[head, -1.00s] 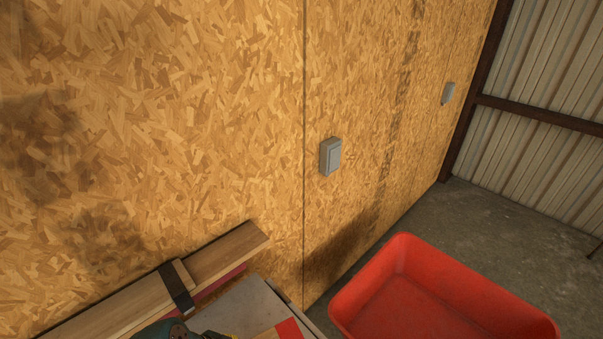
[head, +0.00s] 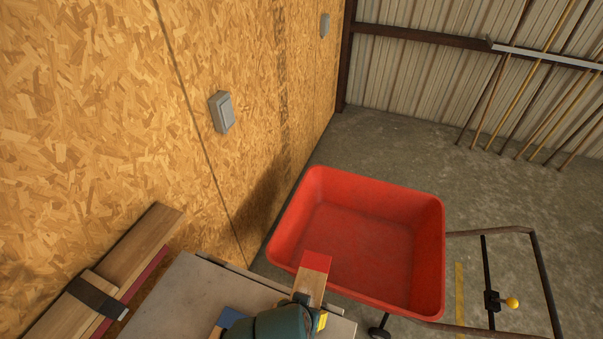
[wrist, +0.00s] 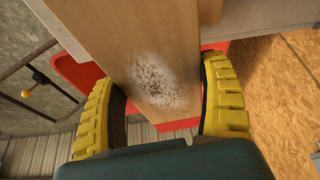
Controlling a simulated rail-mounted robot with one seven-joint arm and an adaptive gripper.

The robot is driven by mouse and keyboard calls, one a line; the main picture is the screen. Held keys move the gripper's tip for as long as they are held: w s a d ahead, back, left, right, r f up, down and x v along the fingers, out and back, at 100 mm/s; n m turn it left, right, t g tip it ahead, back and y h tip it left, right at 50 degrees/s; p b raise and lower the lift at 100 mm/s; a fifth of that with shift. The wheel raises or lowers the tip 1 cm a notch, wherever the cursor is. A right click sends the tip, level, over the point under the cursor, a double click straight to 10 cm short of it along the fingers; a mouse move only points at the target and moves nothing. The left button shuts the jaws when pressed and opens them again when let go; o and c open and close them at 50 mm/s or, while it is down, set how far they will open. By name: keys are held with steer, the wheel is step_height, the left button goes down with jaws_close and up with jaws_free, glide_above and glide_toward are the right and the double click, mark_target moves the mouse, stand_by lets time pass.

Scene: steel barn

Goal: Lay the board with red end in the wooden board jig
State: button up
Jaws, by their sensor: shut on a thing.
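The board with the red end (head: 312,281) is in my gripper. In the head view its red end points away from me and overlaps the near rim of the red cart. My gripper (wrist: 160,78) is shut on this board; in the wrist view its yellow ridged fingers lie along both sides of the wood. A pale speckled patch shows on the board's face between the fingers. In the head view my teal gripper body hides the board's near part. I cannot make out the wooden board jig for certain in either view.
A grey tabletop (head: 180,290) lies below my gripper, with a blue-ended piece (head: 231,317) on it. Strapped boards (head: 138,246) lie at left by the chipboard wall. The red cart (head: 365,240) stands just beyond the table.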

steer(key=s+r+n+p, duration=0.1)
steer(key=s+r+p, duration=0.1)
steer(key=r+p, duration=0.5)
steer(key=s+r+n+y+p, duration=0.1)
steer(key=r+p, duration=0.6)
steer(key=p, duration=0.9)
steer(key=s+n, duration=0.1)
steer(key=s, duration=0.1)
steer(key=shift+s+p, duration=0.35)
steer(key=shift+p, duration=0.05)
steer(key=shift+f, duration=0.1)
